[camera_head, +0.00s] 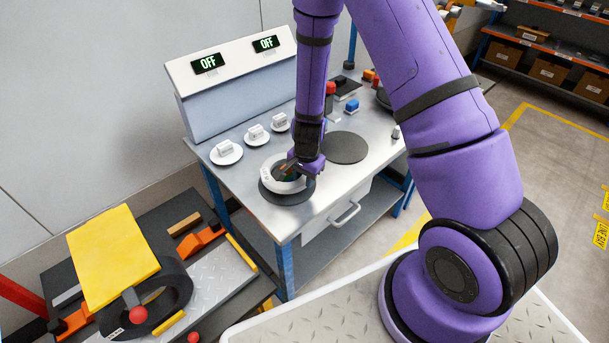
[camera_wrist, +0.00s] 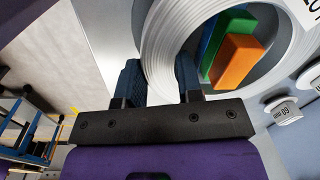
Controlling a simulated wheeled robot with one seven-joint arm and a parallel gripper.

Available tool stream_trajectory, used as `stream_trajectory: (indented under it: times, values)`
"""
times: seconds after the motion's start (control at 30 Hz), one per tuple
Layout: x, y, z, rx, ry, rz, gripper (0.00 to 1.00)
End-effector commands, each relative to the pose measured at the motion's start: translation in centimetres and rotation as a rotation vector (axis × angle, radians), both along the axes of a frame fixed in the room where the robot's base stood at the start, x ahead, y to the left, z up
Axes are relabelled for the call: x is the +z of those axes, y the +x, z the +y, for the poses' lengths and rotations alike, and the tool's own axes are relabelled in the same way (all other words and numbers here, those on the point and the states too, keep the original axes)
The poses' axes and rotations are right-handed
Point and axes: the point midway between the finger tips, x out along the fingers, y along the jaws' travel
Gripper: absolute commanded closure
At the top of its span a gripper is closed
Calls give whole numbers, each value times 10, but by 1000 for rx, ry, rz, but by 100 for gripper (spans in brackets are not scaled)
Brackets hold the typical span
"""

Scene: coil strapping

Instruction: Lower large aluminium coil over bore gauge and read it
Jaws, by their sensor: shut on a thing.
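The large aluminium coil (camera_head: 270,183), a pale ring of wound strip, is at the front of the metal bench over a dark round pad (camera_head: 287,197). In the wrist view the coil (camera_wrist: 163,40) passes between the two fingertips (camera_wrist: 160,80). Green (camera_wrist: 212,45) and orange (camera_wrist: 236,60) blocks, perhaps the bore gauge, show inside the ring. I cannot tell whether the coil touches the pad. Two displays (camera_head: 208,64) (camera_head: 266,43) on the back panel read OFF.
Several white labelled discs (camera_head: 226,153) stand along the bench's back left. A second dark round pad (camera_head: 347,148) lies bare to the right. Small coloured parts (camera_head: 351,106) are at the far end. A lower stand at left holds a dark coil (camera_head: 170,300) under a yellow sheet (camera_head: 112,256).

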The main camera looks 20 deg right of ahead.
Motion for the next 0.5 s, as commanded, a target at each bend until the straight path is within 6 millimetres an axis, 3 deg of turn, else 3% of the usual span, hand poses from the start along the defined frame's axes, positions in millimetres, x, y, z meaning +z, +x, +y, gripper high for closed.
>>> stream_trajectory:
  times: [0.5]
  values:
    - [-12,0,0,0,1,-1,100]
